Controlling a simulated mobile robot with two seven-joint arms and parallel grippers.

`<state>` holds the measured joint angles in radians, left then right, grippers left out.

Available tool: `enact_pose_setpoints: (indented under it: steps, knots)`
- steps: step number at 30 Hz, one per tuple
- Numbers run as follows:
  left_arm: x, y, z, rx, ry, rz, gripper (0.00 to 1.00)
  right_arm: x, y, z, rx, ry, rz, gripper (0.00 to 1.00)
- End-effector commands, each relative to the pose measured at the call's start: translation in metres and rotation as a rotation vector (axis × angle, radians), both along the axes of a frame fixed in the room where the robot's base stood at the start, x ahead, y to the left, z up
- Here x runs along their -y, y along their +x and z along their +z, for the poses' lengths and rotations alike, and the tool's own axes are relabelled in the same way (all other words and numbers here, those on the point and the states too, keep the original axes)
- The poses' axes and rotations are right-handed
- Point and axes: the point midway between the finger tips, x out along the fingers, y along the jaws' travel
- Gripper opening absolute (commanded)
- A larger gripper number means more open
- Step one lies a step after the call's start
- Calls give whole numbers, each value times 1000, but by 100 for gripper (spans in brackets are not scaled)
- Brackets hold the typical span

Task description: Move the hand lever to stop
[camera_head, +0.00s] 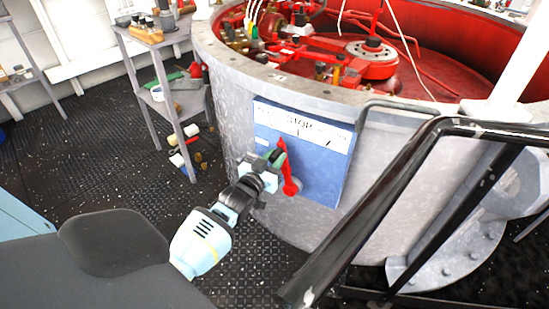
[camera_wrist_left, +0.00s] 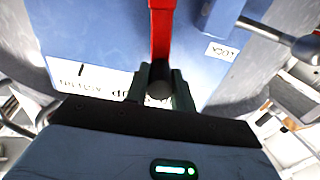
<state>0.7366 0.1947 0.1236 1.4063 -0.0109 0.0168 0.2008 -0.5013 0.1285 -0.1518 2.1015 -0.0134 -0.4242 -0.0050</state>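The hand lever (camera_head: 289,176) is red and stands on the front of a blue panel (camera_head: 322,170) fixed to the grey drum. My left gripper (camera_head: 277,157) is at the lever's upper end. In the left wrist view the red lever (camera_wrist_left: 160,35) comes down from the top to a dark round knob (camera_wrist_left: 160,88). The knob sits between the two fingers, which appear closed against it. The fingers and knob hide part of the label. My right gripper is not in view.
A black handrail (camera_head: 385,190) slants across the right, close to the panel. A grey shelf table (camera_head: 160,40) with jars stands at the left of the drum (camera_head: 240,120). Red machinery (camera_head: 372,62) fills the drum.

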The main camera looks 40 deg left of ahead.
Motion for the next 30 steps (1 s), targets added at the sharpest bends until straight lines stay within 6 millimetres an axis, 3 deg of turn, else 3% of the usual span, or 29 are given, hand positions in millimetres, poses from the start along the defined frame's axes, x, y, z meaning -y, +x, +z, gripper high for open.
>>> enact_pose_setpoints:
  steps: [3, 10, 18, 28, 29, 30]
  knots:
    - [0, 0, 0, 0, 0, 0, 0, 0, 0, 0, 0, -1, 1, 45]
    - [4, 0, 1, -2, 16, 0, 0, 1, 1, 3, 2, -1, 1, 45]
    - [35, 5, 4, -29, 185, -3, 0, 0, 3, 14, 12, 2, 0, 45]
    - [40, 5, 3, -31, 205, -6, 0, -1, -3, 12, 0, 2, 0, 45]
    - [40, 5, 3, -30, 204, -6, 27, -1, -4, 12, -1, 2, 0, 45]
    - [40, 5, 3, -30, 204, -6, 32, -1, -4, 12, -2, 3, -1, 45]
